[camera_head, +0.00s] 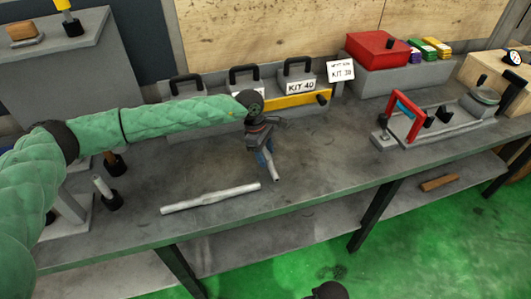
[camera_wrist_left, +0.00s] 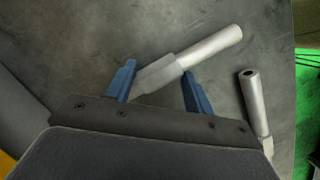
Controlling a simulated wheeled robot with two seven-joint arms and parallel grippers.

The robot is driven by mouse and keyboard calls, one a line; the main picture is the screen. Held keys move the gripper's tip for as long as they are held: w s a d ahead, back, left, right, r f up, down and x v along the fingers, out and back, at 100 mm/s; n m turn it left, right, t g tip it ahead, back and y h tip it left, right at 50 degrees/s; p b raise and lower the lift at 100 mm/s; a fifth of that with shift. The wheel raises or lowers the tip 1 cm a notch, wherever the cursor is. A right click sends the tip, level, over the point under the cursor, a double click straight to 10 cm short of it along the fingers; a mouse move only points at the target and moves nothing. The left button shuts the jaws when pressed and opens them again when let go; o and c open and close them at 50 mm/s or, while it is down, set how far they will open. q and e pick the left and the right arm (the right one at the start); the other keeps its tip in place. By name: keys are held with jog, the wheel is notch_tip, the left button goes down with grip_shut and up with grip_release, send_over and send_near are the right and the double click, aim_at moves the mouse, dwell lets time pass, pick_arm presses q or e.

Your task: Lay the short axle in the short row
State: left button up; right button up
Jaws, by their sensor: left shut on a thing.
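A short metal axle (camera_wrist_left: 206,52) with a stepped, thicker part lies between the blue fingers of my left gripper (camera_wrist_left: 158,88) in the left wrist view. In the head view my left gripper (camera_head: 264,160) points down over the workbench, shut on this axle (camera_head: 275,175), whose lower end shows below the fingers. Whether that end touches the bench I cannot tell. A longer pale rod (camera_head: 210,198) lies on the bench left of the gripper; a rod with a bored end (camera_wrist_left: 254,105) shows at the right in the wrist view. I cannot make out which place is the short row.
Grey kit boxes with black handles, one labelled KIT 40 (camera_head: 300,86), stand behind the gripper. A fixture with a red handle (camera_head: 404,116) stands at right, a red box (camera_head: 377,50) behind it. The bench (camera_head: 310,160) right of the gripper is clear.

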pick_arm(q)
jog(key=o, duration=1.4)
jog(key=shift+o, duration=0.2)
